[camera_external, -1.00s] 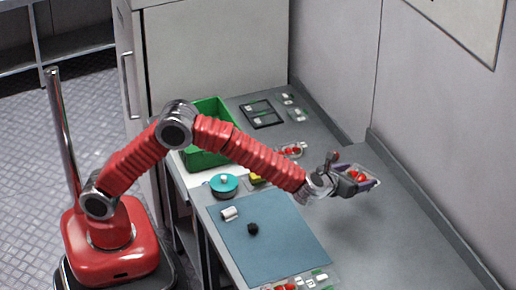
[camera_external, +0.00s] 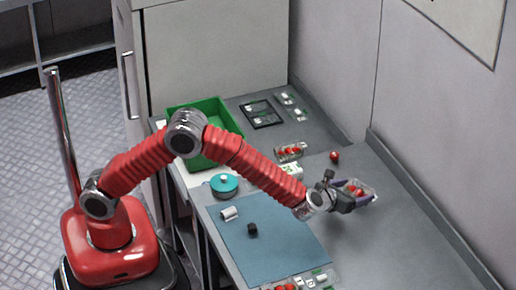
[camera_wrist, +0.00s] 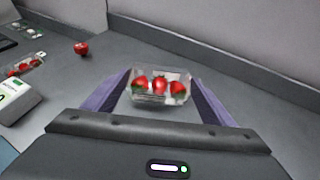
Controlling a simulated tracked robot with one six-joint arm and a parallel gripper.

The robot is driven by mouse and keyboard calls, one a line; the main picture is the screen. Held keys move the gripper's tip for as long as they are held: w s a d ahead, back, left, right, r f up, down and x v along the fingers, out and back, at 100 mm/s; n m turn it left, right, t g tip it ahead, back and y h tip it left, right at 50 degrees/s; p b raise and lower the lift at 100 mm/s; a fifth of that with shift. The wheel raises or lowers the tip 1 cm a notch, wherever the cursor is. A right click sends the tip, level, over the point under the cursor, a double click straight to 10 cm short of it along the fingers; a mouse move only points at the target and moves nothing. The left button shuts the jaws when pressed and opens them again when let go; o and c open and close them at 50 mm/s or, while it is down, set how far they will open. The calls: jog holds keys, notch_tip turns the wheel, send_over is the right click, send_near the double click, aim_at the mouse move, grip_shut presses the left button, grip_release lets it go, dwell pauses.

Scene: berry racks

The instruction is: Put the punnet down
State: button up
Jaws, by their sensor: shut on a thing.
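My gripper (camera_external: 352,198) is shut on a clear plastic punnet (camera_external: 366,190) holding red strawberries. In the wrist view the same punnet (camera_wrist: 160,99) sits level between the two purple fingers of my gripper (camera_wrist: 158,90), with several strawberries inside. It is over the bare grey counter (camera_external: 415,235), right of the blue mat. I cannot tell whether its base touches the counter.
Another punnet with strawberries (camera_external: 289,152) and a white box (camera_external: 291,170) stand left of my gripper. A loose strawberry (camera_external: 335,156) lies behind it. The blue mat (camera_external: 275,240) holds small items. A green crate (camera_external: 228,116) stands farther back. The wall (camera_external: 440,120) borders the right.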

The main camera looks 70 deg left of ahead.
jog(key=shift+f, duration=1.8)
jog(key=shift+f, duration=0.1)
jog(key=o, duration=1.1)
jog(key=shift+s+d+r, duration=0.15)
jog(key=shift+s+r, duration=0.1)
jog(key=shift+s, duration=0.05)
jog(key=v, duration=1.1)
jog(key=shift+s+r, duration=0.1)
jog(key=shift+s, duration=0.05)
